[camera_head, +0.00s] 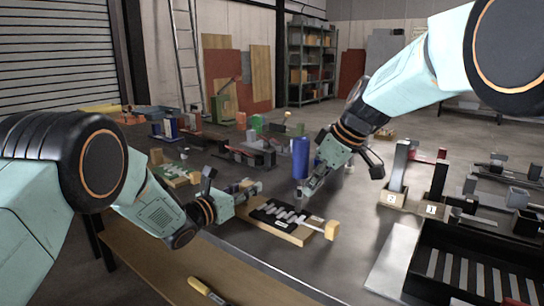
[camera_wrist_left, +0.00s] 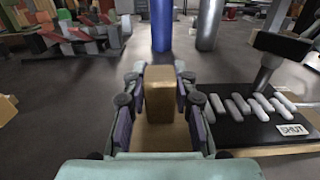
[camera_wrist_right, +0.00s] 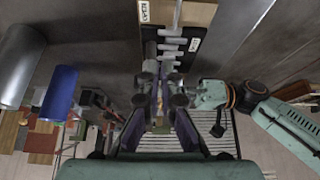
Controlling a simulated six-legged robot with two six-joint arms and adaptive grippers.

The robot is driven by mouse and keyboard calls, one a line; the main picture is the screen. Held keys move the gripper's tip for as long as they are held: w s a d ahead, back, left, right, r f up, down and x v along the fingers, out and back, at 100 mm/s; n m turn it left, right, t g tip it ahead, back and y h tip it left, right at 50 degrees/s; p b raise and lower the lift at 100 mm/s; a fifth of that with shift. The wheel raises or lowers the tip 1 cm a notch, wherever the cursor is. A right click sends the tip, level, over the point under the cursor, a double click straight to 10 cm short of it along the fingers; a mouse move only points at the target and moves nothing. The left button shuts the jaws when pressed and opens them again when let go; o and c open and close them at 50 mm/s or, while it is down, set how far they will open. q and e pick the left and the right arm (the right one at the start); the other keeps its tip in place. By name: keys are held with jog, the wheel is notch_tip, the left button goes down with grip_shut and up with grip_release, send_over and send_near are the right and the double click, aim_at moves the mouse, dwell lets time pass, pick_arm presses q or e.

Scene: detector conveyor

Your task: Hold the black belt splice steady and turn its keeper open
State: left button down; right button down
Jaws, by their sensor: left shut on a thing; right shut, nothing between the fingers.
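The black belt splice (camera_head: 272,214), with a row of pale grey segments, lies on a wooden board (camera_head: 293,238) in the middle of the table. A SHUT label (camera_wrist_left: 292,129) shows in the left wrist view, and an OPEN label (camera_wrist_right: 145,12) in the right wrist view. My left gripper (camera_head: 254,188) is shut on the wooden block (camera_wrist_left: 160,95) at the board's left end. My right gripper (camera_head: 300,203) is shut and empty, pointing down over the splice's far side. A dark T-shaped part (camera_wrist_left: 283,47) stands by the segments; whether it is the keeper I cannot tell.
A blue cylinder (camera_head: 301,157) stands just behind the splice. Numbered stands (camera_head: 391,198) and a black striped tray (camera_head: 415,275) are to the right.

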jog(key=shift+w+d, duration=0.15)
jog(key=shift+w+d, duration=0.2)
jog(key=shift+d, duration=0.05)
jog(key=shift+w+d, duration=0.15)
jog(key=shift+w+d, duration=0.25)
jog(key=shift+w, duration=0.3)
dwell(0.3)
jog(key=shift+s+d, duration=0.15)
jog(key=shift+d, duration=0.2)
notch_tip(320, 180, up, 6)
dwell(0.7)
